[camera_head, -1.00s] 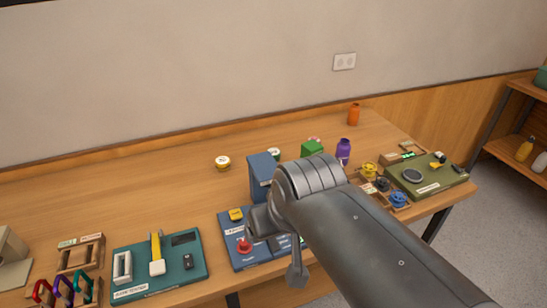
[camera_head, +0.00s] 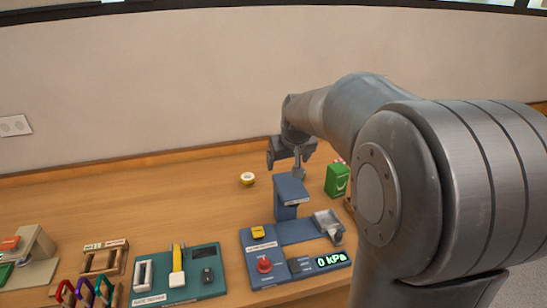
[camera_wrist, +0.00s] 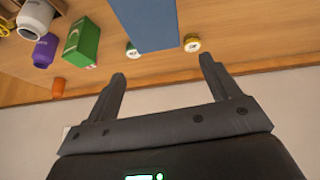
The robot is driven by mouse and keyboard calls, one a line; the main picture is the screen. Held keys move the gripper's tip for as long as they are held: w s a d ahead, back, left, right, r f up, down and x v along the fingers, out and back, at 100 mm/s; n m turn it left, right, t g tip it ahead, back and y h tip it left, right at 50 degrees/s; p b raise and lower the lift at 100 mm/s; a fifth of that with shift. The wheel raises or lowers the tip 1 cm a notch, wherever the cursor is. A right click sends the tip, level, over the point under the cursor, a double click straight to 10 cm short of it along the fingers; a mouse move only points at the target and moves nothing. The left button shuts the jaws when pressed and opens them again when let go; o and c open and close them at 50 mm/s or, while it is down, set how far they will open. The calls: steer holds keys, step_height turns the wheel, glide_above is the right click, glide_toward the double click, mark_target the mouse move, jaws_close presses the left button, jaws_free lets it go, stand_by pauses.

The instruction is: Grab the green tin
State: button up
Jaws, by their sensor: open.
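The green tin (camera_wrist: 132,50) is a small round tin with a pale top and green side. In the wrist view it stands on the wooden table beside the blue upright block; I cannot make it out in the head view. My gripper (camera_head: 286,168) is open and empty, above the back of the table behind the blue block. In the wrist view my gripper (camera_wrist: 163,68) has its fingers spread apart, with the tin beyond them, nearer the left finger and not touched.
A similar yellow tin (camera_head: 247,179) stands left of the blue block (camera_head: 290,190). A green box (camera_head: 337,180) is to its right. A purple bottle (camera_wrist: 46,50) and an orange bottle (camera_wrist: 58,87) show in the wrist view. Several display boards line the front edge.

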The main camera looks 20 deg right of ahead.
steer(key=w+d+f, duration=0.4)
steer(key=w+f, duration=0.2)
steer(key=w+d+f, duration=0.4)
steer(key=w+f, duration=0.2)
steer(key=w, duration=0.1)
steer(key=w+d+f, duration=0.3)
steer(key=w+f, duration=0.3)
steer(key=shift+w+d+f, duration=0.25)
steer(key=shift+d+f, duration=0.15)
steer(key=shift+w+d+r+x, duration=0.1)
steer(key=shift+w+x, duration=0.05)
steer(key=shift+x, duration=0.7)
steer(key=shift+w+d+r+x, duration=0.1)
steer(key=shift+w+x, duration=0.05)
steer(key=shift+x, duration=0.75)
steer(key=shift+w+r+x, duration=0.1)
steer(key=shift+w+x, duration=0.05)
steer(key=shift+x, duration=0.7)
steer(key=shift+c, duration=0.5)
steer(key=c, duration=1)
steer(key=shift+o, duration=0.2)
